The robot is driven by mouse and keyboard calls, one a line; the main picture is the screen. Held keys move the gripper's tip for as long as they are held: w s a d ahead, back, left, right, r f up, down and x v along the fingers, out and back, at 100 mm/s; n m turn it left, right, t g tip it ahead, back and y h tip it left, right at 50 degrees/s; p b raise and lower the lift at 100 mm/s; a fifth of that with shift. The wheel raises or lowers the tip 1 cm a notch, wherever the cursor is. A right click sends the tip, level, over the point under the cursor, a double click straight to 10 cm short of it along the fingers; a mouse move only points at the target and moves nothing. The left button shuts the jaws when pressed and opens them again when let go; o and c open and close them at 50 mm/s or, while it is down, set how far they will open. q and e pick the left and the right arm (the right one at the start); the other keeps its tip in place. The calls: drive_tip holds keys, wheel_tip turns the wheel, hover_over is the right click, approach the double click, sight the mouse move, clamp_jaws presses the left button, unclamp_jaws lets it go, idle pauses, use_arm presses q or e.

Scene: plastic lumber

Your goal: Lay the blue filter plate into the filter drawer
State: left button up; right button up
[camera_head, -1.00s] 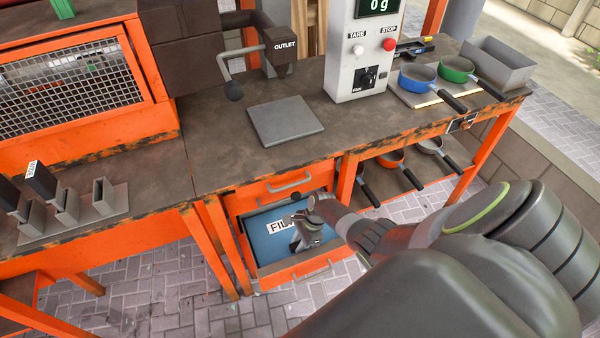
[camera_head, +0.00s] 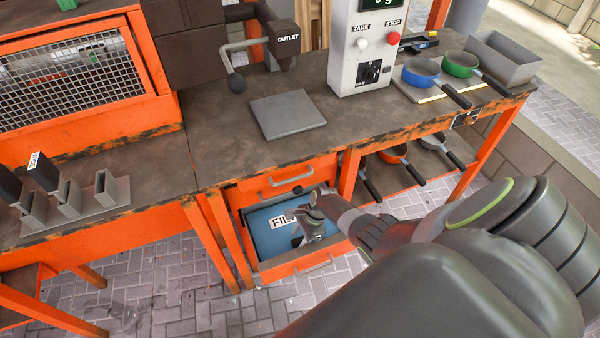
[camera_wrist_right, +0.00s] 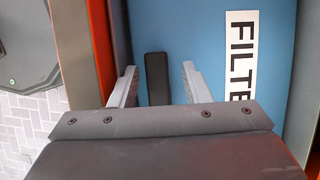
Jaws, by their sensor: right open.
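The blue filter plate (camera_head: 264,240) lies flat inside the open filter drawer (camera_head: 289,269), below the bench top. Its white "FILTER" label faces up and is partly covered by my gripper in the head view. In the right wrist view the plate (camera_wrist_right: 212,28) fills much of the picture, with a dark bar-shaped handle (camera_wrist_right: 157,78) on it. My right gripper (camera_head: 304,240) is over the plate in the drawer. In the wrist view its open fingers (camera_wrist_right: 159,68) stand on either side of the handle, with a gap on both sides. My left gripper is not in view.
A closed upper drawer with a grey handle (camera_head: 292,179) sits just above the open one. A grey square plate (camera_head: 288,114) lies on the bench. A scale box (camera_head: 368,52) and several pans are further right. Orange bench legs (camera_head: 207,245) stand left of the drawer.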

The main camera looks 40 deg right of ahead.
drive_tip(key=shift+s+f, duration=0.1)
drive_tip(key=shift+s, duration=0.2)
drive_tip(key=shift+r, duration=0.25)
drive_tip(key=p+v, duration=0.3)
drive_tip(key=v, duration=0.3)
drive_tip(key=shift+d, duration=0.1)
drive_tip(key=w+p+v, duration=0.1)
drive_tip(key=p+v, duration=0.1)
drive_tip(key=v, duration=0.9)
drive_tip(key=shift+s, duration=0.3)
